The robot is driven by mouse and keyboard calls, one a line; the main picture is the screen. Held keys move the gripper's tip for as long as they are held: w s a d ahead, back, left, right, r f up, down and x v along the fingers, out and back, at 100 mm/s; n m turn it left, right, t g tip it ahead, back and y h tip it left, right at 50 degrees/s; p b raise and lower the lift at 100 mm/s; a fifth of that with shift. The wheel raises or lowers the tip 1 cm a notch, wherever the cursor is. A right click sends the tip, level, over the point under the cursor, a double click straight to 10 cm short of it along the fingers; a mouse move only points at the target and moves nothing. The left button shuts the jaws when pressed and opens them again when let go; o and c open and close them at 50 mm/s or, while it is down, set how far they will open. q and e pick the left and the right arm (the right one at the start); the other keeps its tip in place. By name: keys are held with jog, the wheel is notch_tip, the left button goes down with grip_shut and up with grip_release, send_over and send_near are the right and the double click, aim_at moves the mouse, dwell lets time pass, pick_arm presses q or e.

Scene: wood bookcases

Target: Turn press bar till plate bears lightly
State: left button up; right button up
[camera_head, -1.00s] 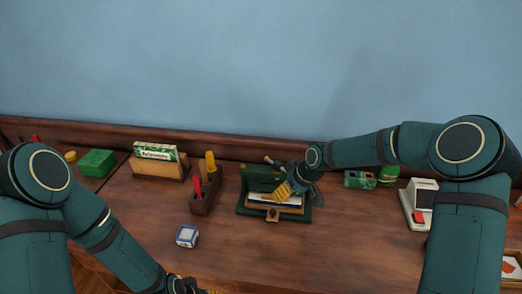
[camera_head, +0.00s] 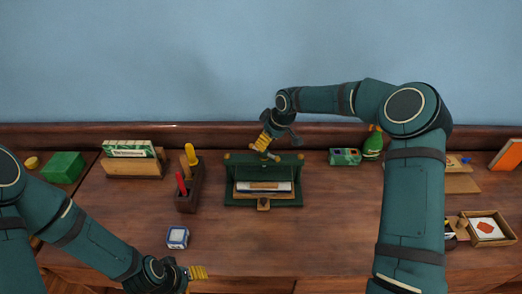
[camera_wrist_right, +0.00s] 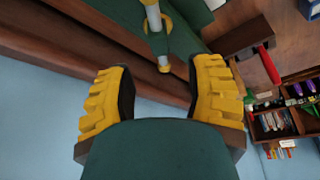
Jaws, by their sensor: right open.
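The green press (camera_head: 234,188) stands at the back of the wooden desk, with brass knobs on its top beam and papers in its bed. My right gripper (camera_head: 263,144) is above the press top, pointing down. In the right wrist view its yellow fingers (camera_wrist_right: 160,78) are spread apart. The press bar (camera_wrist_right: 153,20), pale with brass parts, shows ahead of the gap between them, not clasped. The plate is not clearly seen among the papers. My left gripper (camera_head: 198,273) is low near the desk's front edge, away from the press; its opening is unclear.
A pen holder (camera_head: 188,200) with red and yellow handles stands left of the press. A blue-white cube (camera_head: 177,237) lies in front of it. A green box (camera_head: 345,157) and green bottle (camera_head: 373,146) stand right. The desk before the press is clear.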

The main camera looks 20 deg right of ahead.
aim_at(264, 153)
jog(key=x, duration=0.6)
jog(key=shift+w+a+f, duration=0.1)
jog(key=shift+a+f, duration=0.05)
grip_shut()
